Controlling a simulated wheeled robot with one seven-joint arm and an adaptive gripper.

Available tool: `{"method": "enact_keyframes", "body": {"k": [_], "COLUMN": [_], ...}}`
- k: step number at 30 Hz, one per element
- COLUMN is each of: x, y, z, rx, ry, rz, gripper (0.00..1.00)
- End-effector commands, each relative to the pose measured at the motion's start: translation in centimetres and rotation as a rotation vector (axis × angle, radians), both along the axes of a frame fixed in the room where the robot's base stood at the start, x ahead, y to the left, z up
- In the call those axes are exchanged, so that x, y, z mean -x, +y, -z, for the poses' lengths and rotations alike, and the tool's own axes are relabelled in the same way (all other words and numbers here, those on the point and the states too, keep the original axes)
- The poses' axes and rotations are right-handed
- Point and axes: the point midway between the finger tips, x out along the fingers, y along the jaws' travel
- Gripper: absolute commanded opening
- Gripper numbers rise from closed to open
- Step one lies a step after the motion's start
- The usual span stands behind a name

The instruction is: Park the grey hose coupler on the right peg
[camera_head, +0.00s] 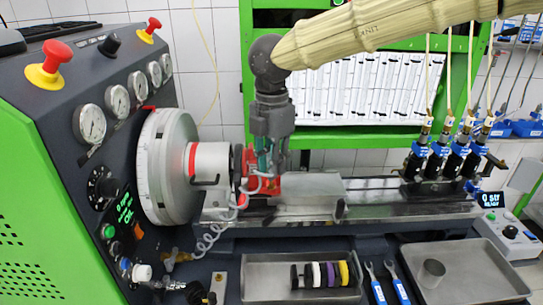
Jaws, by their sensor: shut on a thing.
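My gripper (264,178) points down in front of the red fixture beside the large grey wheel. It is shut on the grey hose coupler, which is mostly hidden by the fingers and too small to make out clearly. A pale coiled hose (208,241) runs from the lower left up to the fingertips. The coupler is held above the bench bed. I cannot make out the right peg in this view.
The large grey wheel (168,165) stands close left of my gripper. A metal block (312,188) lies on the bed to the right. Black valves with blue parts (415,160) stand farther right. A tray (262,291) with coloured rings and another tray (478,283) with a cup lie in front.

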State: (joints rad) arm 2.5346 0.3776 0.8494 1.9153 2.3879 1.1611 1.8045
Motion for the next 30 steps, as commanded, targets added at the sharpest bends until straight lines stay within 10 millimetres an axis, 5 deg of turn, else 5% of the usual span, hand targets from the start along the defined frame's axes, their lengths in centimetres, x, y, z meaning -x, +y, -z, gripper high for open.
{"method": "enact_keyframes", "body": {"k": [6,30], "x": [3.1,2.9], "y": [0.1,12.4], "z": [-0.1,-0.2], "rx": [0.001,0.001], "ry": [0.0,-0.001], "rz": [-0.002,-0.002], "gripper": [0.0,0.0]}}
